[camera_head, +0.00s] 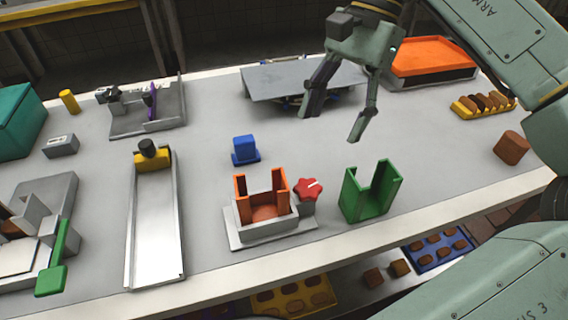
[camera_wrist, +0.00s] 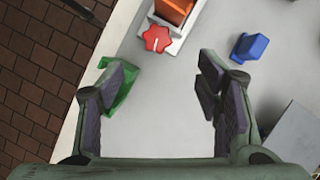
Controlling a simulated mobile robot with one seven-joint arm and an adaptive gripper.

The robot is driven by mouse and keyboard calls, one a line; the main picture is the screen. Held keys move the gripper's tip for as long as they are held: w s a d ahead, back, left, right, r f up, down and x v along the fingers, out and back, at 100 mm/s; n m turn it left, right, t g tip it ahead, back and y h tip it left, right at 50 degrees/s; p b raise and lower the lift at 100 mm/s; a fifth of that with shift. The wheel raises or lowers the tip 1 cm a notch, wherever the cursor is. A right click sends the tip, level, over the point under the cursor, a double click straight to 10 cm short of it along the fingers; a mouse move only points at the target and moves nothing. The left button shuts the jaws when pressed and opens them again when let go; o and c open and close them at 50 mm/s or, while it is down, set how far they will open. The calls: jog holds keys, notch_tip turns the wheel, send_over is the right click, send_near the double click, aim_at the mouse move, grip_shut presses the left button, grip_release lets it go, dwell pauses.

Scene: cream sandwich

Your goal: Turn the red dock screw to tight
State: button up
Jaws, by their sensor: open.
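The red dock screw (camera_head: 308,189) is a lobed red knob with a white mark, on the right side of a grey dock. The dock (camera_head: 262,231) holds an orange open-sided holder (camera_head: 263,196). In the wrist view the red screw (camera_wrist: 157,38) lies beyond my fingertips, at upper middle, with its white line visible. My gripper (camera_head: 337,113) is open and empty, raised above the table behind and to the right of the screw. Its spread fingers (camera_wrist: 164,78) also show in the wrist view, apart from the screw.
A green open holder (camera_head: 369,192) stands just right of the screw, and a blue block (camera_head: 245,149) stands behind the dock. A grey plate (camera_head: 303,80) is behind my gripper. A metal chute (camera_head: 156,230) lies to the left. The table's front edge is close to the dock.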

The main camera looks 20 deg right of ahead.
aim_at(311, 185)
jog(key=x, duration=1)
jog(key=shift+s+d+f, duration=0.1)
jog(key=shift+s+f, duration=0.1)
jog(key=shift+f, duration=0.15)
jog(key=shift+c, duration=0.4)
jog(key=c, duration=1.1)
